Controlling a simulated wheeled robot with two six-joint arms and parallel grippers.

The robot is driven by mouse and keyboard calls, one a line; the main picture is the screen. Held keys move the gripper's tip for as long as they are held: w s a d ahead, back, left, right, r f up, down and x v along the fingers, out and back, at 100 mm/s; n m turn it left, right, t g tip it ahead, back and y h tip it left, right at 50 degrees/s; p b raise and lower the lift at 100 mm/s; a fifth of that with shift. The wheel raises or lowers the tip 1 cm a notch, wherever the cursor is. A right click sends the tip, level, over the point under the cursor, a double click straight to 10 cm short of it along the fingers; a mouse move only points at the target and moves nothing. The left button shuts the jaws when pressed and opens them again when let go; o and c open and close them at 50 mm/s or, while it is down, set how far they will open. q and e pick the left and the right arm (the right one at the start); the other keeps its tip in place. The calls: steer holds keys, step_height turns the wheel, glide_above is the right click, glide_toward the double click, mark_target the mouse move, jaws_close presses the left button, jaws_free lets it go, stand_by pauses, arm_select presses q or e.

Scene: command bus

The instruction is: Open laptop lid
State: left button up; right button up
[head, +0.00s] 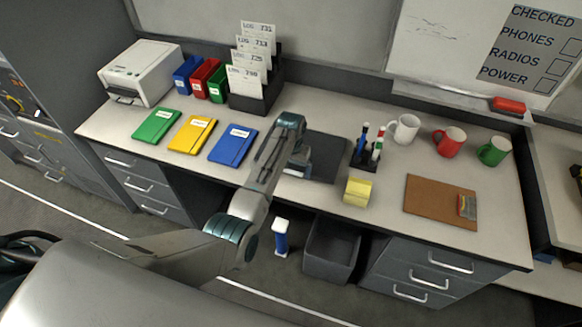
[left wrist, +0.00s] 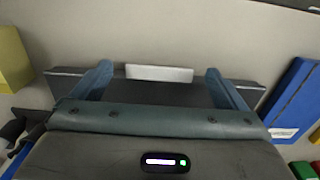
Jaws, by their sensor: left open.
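The laptop (head: 325,160) is a dark flat slab on the desk, and its lid looks shut. It also shows in the left wrist view (left wrist: 245,93), with a pale strip (left wrist: 158,73) along its edge. My left gripper (head: 296,162) is over the laptop's left part and hides some of it. In the left wrist view, its two blue-grey fingers (left wrist: 158,82) are spread apart, with the pale strip between them. Whether the fingers touch the laptop cannot be told. My right gripper is not in view.
The blue folder (head: 233,146) lies left of the laptop. A pen holder (head: 366,152) and yellow notes (head: 357,192) stand to its right. A white mug (head: 403,128) and a clipboard (head: 440,201) are farther right. A bin (head: 331,249) stands below the desk.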

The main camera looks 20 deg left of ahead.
arm_select(q)
steer(key=shift+f, duration=0.3)
